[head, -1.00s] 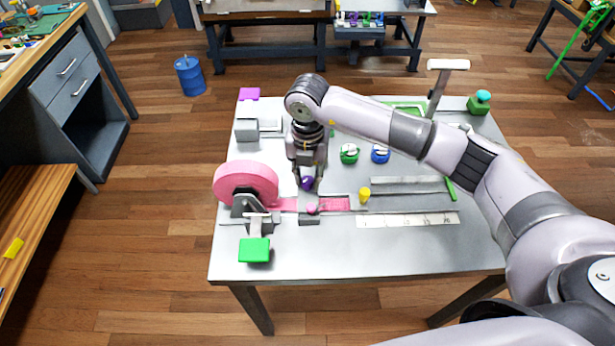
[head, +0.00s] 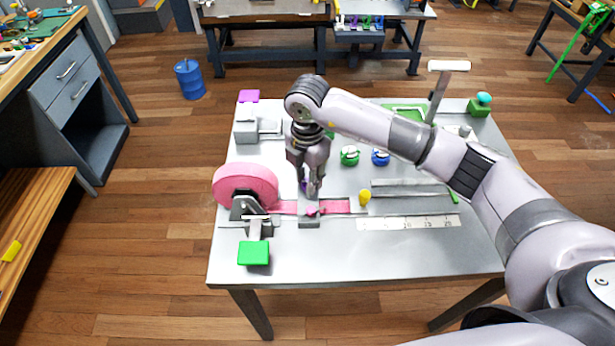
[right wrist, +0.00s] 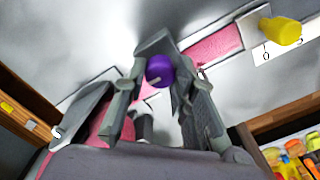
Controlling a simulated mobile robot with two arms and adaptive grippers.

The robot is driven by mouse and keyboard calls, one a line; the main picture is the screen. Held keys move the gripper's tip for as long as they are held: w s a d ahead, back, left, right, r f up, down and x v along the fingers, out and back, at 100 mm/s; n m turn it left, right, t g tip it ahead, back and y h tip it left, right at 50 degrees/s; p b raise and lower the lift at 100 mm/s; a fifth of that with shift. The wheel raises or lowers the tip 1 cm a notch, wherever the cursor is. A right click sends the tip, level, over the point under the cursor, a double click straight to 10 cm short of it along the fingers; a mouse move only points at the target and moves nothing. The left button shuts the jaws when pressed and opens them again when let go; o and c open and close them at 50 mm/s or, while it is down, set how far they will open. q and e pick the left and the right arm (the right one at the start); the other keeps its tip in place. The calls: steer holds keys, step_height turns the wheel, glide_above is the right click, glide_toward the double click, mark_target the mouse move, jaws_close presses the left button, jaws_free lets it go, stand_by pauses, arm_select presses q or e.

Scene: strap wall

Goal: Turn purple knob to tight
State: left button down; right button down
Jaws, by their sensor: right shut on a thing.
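The purple knob (head: 303,186) sits at the pink strap's clamp, mostly hidden behind my right gripper (head: 311,190) in the head view. In the right wrist view the purple knob (right wrist: 160,68) is a round cap with a small pale mark, between the two fingers of my right gripper (right wrist: 158,84). The fingers are shut on it from both sides. The pink strap (head: 335,206) runs from the large pink roll (head: 245,184) along the table under the clamp. I see no "tight" label. My left gripper is not in view.
A yellow knob (head: 365,198) stands to the right, near a ruler strip (head: 410,222). Green (head: 349,155) and blue (head: 380,156) knobs are behind. A green block (head: 253,252) is at front left.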

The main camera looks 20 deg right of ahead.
stand_by(0.4)
steer(key=c, duration=1.3)
jaws_free()
steer(key=shift+r, duration=0.1)
step_height(320, 180, up, 12)
